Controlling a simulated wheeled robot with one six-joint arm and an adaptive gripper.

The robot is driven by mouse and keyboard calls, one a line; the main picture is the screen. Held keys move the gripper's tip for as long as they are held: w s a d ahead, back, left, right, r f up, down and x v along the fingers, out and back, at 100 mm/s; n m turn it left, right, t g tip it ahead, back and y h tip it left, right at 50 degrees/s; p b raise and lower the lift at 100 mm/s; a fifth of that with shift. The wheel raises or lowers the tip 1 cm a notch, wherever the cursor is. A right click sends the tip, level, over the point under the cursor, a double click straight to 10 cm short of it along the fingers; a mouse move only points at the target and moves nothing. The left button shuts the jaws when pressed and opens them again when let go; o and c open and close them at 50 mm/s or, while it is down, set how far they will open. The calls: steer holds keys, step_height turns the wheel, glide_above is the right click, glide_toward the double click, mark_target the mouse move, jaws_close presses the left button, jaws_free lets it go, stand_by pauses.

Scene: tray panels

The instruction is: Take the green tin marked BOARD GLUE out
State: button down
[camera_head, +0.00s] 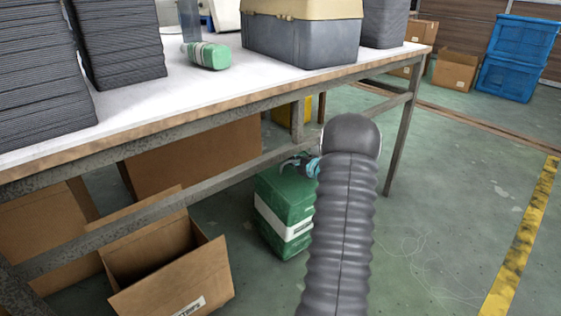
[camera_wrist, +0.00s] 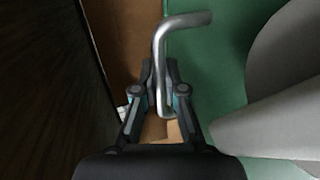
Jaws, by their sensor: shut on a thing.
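A green block-shaped tin (camera_head: 285,205) with a white band stands on the floor under the table. I cannot read its marking. My gripper (camera_head: 300,164) is at the tin's top, partly hidden by my arm. In the wrist view my gripper (camera_wrist: 159,78) is shut on a bent metal rod (camera_wrist: 183,20), whose far end turns right across a green surface. I cannot tell whether the rod is the tin's handle or a separate piece.
The table's lower rail (camera_head: 215,184) runs beside the tin. An open cardboard box (camera_head: 205,282) is at the left. On the table are a small green-and-white container (camera_head: 207,55) and a grey bin (camera_head: 300,42).

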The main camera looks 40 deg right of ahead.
steer(key=s+d, duration=0.3)
steer(key=s, duration=3.6)
stand_by(1.9)
steer(key=shift+r, duration=0.15)
